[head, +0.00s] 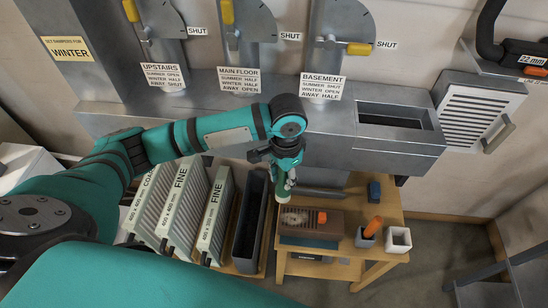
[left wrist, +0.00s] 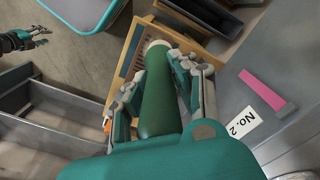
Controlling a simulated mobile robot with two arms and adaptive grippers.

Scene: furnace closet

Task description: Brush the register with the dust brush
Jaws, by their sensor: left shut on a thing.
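My left gripper (head: 284,176) points down in front of the grey duct in the head view. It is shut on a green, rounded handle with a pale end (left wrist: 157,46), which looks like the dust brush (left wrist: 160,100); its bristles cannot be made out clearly. A brown slatted block, apparently the register (head: 332,231), lies on the wooden table, with a pale dusty patch and an orange tab on top. The brush's pale lower end shows just above and left of the register; whether they touch cannot be told. My right gripper (left wrist: 28,40) shows small in the left wrist view, fingers spread and empty.
The wooden table (head: 388,261) also holds an orange-handled item in a grey cup (head: 365,238), a white square cup (head: 398,239) and a blue block (head: 374,190). Labelled filters (head: 214,215) and a dark bin (head: 250,222) stand to the left. The duct (head: 370,152) overhangs behind.

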